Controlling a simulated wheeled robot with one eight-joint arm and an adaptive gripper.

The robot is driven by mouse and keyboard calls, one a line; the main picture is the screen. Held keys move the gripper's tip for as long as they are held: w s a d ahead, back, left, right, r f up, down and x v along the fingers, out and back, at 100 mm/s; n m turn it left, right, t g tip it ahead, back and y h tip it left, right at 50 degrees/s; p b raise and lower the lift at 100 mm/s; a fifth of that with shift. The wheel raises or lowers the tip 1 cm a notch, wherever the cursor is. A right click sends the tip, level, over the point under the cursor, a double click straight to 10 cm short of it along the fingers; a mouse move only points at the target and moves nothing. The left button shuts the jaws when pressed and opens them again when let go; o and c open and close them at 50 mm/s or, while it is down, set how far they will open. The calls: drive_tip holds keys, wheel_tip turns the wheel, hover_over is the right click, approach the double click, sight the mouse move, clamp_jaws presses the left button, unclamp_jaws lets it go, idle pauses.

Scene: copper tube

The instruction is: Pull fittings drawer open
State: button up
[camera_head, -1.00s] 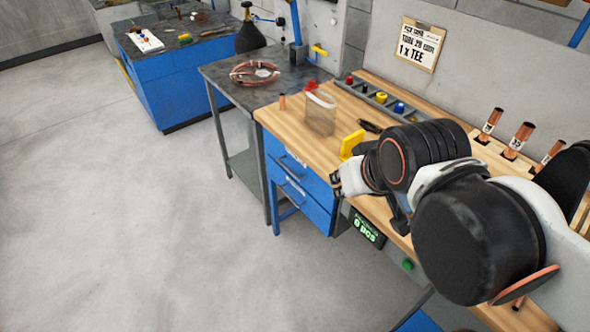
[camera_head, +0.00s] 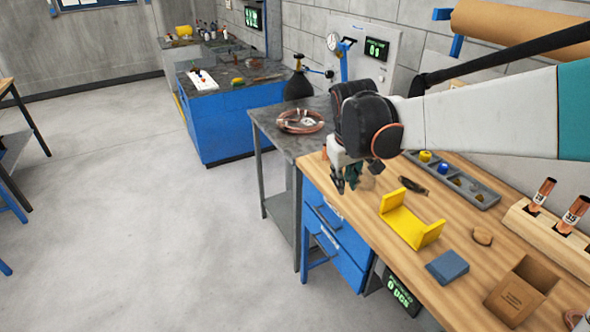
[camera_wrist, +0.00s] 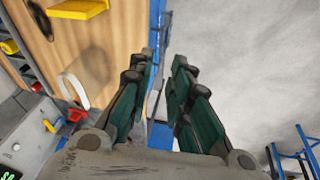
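The upper drawer (camera_head: 346,232) and the lower drawer (camera_head: 345,268) each have a bar handle and look shut. Their labels are too small to read, so I cannot tell which is the fittings drawer. My gripper (camera_head: 345,188) points down at the bench's front edge, above the upper drawer handle (camera_head: 324,218). In the wrist view my gripper (camera_wrist: 163,65) has its green-padded fingers apart, with a strip of blue drawer front (camera_wrist: 157,22) beyond. Nothing is visibly held; contact with a handle cannot be seen.
On the wooden bench (camera_head: 392,265) stand a yellow bracket (camera_head: 408,225), a blue block (camera_head: 447,266), a cardboard box (camera_head: 519,292) and a grey fittings tray (camera_head: 468,188). A dark metal table with a copper coil (camera_head: 300,121) adjoins it. The floor in front is open.

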drive_tip(key=n+g+h, duration=0.1)
drive_tip(key=n+g, duration=0.1)
hover_over(327, 222)
drive_tip(key=s+a, duration=0.2)
drive_tip(key=a, duration=0.1)
wheel_tip(327, 222, down, 12)
drive_tip(key=f, duration=0.1)
drive_tip(key=d+f+b, duration=0.1)
drive_tip(key=f, duration=0.3)
drive_tip(key=w+f+b, duration=0.1)
drive_tip(key=f, duration=0.4)
drive_tip(key=d+f+b, duration=0.1)
drive_tip(key=f+b, duration=0.1)
drive_tip(key=f, duration=0.3)
drive_tip(key=shift+w+d, duration=0.35)
drive_tip(key=shift+r, duration=0.1)
clamp_jaws()
